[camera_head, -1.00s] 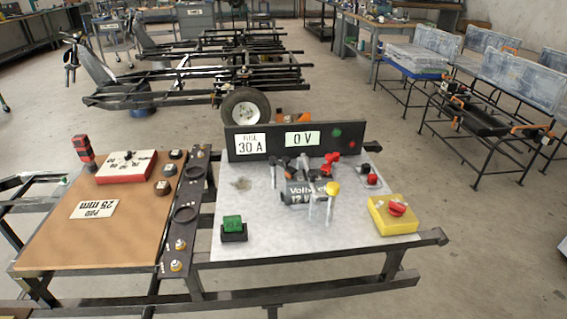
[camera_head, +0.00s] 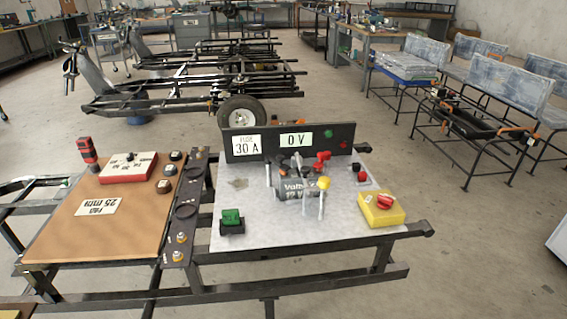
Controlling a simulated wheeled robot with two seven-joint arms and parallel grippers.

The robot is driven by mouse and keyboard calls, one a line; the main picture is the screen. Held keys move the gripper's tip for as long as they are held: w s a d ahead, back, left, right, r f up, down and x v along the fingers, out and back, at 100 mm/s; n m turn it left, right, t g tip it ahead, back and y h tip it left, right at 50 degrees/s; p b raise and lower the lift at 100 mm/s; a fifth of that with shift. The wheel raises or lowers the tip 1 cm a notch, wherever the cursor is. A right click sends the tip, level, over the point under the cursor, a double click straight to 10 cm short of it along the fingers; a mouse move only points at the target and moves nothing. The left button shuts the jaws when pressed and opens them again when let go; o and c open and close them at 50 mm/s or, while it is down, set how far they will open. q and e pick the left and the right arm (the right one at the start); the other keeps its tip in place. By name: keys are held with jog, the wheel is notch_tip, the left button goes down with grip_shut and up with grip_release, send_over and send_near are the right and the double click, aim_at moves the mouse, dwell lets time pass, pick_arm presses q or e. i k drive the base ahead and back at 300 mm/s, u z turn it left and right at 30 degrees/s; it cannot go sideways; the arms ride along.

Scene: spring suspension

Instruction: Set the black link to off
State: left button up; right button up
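A light grey board (camera_head: 270,230) carries the electrical parts. A yellow-topped post (camera_head: 323,184) stands in front of the battery. The black display panel (camera_head: 270,155) at the board's back reads 30 A and 0 V. Neither of my grippers is in view.
A yellow box with a red button (camera_head: 384,204) sits at the board's right corner, and a green switch (camera_head: 231,217) at the front left. A brown board (camera_head: 130,225) with a red-and-white box (camera_head: 128,168) lies to the left. A black frame (camera_head: 330,275) runs along the front.

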aim_at(268, 161)
jog(key=k, duration=0.25)
jog(key=z, duration=1.3)
jog(key=i, duration=0.95)
jog(key=u, duration=2.25)
